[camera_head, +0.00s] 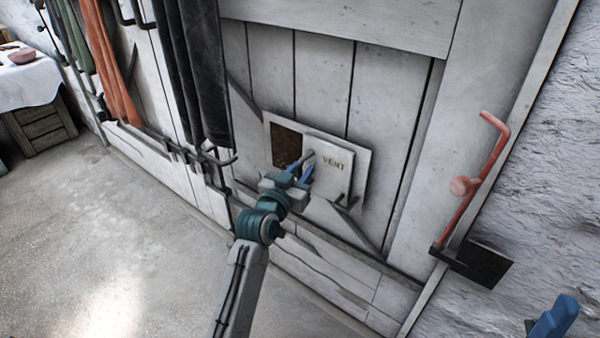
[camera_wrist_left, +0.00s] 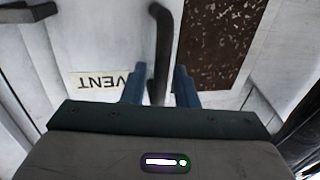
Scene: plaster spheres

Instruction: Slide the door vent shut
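The door vent is a pale plate on a white plank door, with a sliding panel (camera_head: 330,172) marked VENT on its right part. Left of the panel, a rusty dark grille (camera_head: 286,143) is uncovered; it also shows in the wrist view (camera_wrist_left: 222,40). A dark bar handle (camera_wrist_left: 160,50) stands at the panel's edge beside the grille. My left gripper (camera_head: 300,170) is at this handle, its blue fingers (camera_wrist_left: 159,84) on either side of the bar with small gaps visible. A blue part of my right gripper (camera_head: 555,318) shows at the bottom right corner, mostly cut off.
Dark hanging cloths (camera_head: 200,70) and black hooks (camera_head: 205,160) are left of the vent. A red lever handle (camera_head: 470,185) is at the right. The floor (camera_head: 110,250) at the lower left is clear.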

